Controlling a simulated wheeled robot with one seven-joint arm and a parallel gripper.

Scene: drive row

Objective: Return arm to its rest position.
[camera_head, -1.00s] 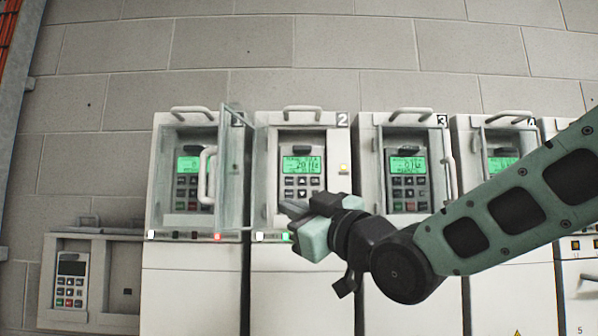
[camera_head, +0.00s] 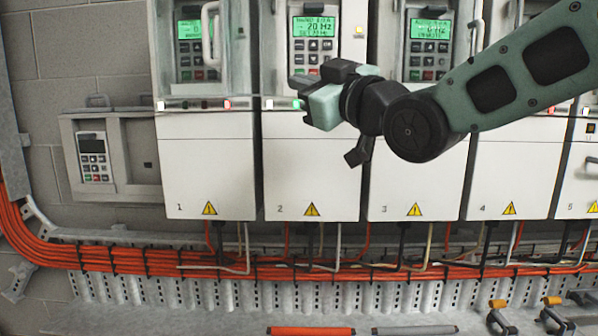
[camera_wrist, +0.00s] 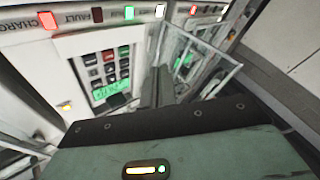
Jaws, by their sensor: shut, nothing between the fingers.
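My arm (camera_head: 540,65) reaches in from the right in the head view, bent at a dark round joint. My gripper (camera_head: 298,84) points left in front of drive cabinet 2 (camera_head: 311,165), near its row of indicator lights. The fingers are shut with nothing between them. In the wrist view my gripper (camera_wrist: 158,92) shows as dark fingers beyond its green housing. A drive keypad with a green screen (camera_wrist: 108,78) lies beyond them. In the head view, I cannot tell whether the gripper touches the cabinet.
A keypad box (camera_head: 93,157) is at left. Orange cables (camera_head: 150,262) run below. An orange-handled tool (camera_head: 310,331) lies at the bottom.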

